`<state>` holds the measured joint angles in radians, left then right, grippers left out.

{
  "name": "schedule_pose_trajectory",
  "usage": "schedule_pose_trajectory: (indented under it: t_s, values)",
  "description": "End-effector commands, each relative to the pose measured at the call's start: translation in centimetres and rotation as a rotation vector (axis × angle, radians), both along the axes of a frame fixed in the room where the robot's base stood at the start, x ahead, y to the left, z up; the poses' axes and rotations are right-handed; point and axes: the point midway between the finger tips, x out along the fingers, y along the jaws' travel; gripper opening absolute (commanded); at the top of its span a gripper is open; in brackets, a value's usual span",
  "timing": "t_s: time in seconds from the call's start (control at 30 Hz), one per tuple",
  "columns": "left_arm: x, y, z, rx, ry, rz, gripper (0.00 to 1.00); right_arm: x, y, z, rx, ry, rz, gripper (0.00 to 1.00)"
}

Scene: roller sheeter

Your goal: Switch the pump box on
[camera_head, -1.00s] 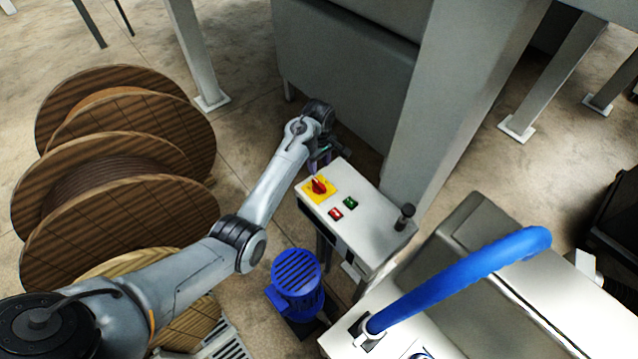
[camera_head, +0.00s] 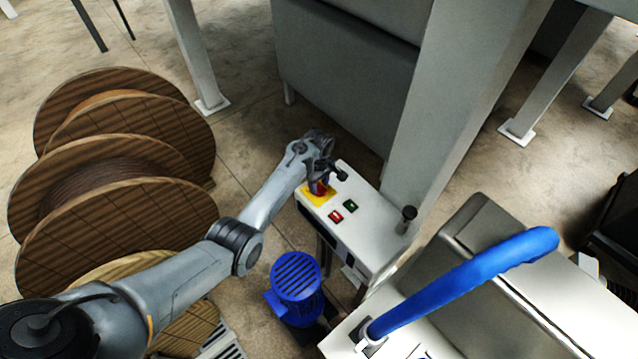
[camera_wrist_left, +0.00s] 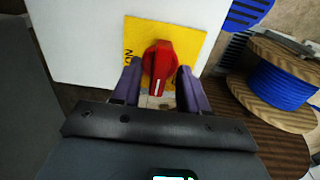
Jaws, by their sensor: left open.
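The pump box (camera_head: 368,232) is a white box with a red rotary switch (camera_wrist_left: 159,66) on a yellow plate (camera_head: 316,198) at its far left end. A green button (camera_head: 351,206) and a red button (camera_head: 336,217) sit beside the plate. My left gripper (camera_head: 325,180) is over the switch and partly hides it. In the left wrist view, the two purple fingers of this gripper (camera_wrist_left: 159,84) are open, one on each side of the red knob. I cannot tell whether they touch it. My right gripper is not in view.
A blue motor (camera_head: 296,283) is below the box, and a blue hose (camera_head: 465,280) arches at the right. Wooden cable reels (camera_head: 110,180) stand left. A grey post (camera_head: 455,100) rises behind the box.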

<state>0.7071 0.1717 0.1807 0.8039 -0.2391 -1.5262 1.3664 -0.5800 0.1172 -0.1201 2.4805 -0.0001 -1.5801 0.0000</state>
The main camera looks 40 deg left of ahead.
Motion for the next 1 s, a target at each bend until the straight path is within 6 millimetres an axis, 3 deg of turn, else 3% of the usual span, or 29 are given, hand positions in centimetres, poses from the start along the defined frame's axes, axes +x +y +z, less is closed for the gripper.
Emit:
schedule_pose_trajectory:
  t_s: [0.07, 0.33, 0.73, 1.0]
  values:
    - [0.0, 0.0, 0.0, 0.0, 0.0, 0.0, 0.42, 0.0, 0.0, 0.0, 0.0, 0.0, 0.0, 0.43]
    - [0.0, 0.0, 0.0, 0.0, 0.0, 0.0, 0.01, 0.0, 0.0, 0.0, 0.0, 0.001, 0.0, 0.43]
    - [0.0, 0.0, 0.2, 0.0, 0.002, -0.038, 0.0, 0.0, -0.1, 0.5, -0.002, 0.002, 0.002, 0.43]
    - [0.0, 0.0, 0.4, 0.0, 0.003, -0.196, 0.0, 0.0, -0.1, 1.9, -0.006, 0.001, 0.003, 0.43]
